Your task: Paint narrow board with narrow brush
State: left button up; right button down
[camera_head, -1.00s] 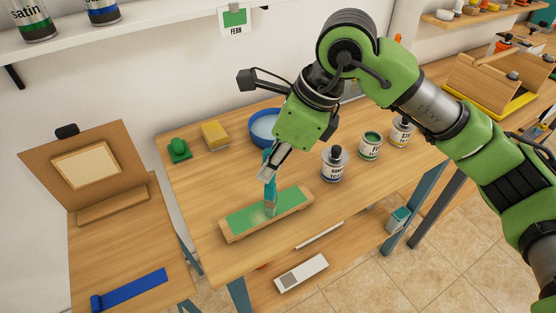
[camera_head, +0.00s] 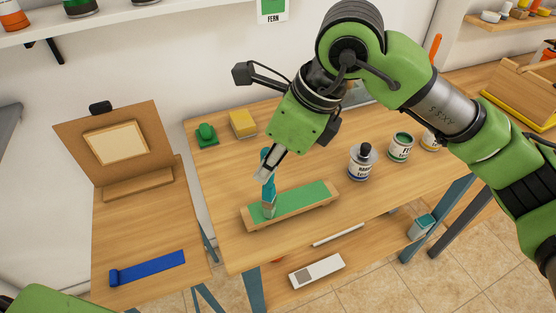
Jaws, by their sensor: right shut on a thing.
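My right gripper (camera_head: 271,163) is shut on a teal-handled brush (camera_head: 268,190) and holds it roughly upright. The bristles are down at the left part of the narrow board (camera_head: 332,201); they seem to touch it. The board's top is green across most of its length, with bare wood at the rim. The board lies near the front edge of the wooden table (camera_head: 222,210). My left gripper is out of view; only a green piece of my left arm shows at the bottom left corner.
A yellow sponge (camera_head: 242,124) and a green object (camera_head: 206,135) sit at the back left. An easel board (camera_head: 118,145) and blue strip (camera_head: 150,268) are on the left table.

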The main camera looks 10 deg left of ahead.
jog(key=shift+s+a, duration=0.45)
jog(key=shift+a, duration=0.15)
jog(key=shift+f+b, duration=0.1)
jog(key=shift+b, duration=1)
jog(key=shift+w+d+b, duration=0.2)
jog(key=shift+w+d, duration=0.2)
jog(key=shift+d, duration=0.2)
jog(key=shift+w+d+b, duration=0.15)
jog(key=shift+w+d, duration=0.2)
jog(key=shift+d, duration=0.2)
jog(key=w+d, duration=0.8)
jog(key=d, duration=0.3)
jog(key=shift+b, duration=0.45)
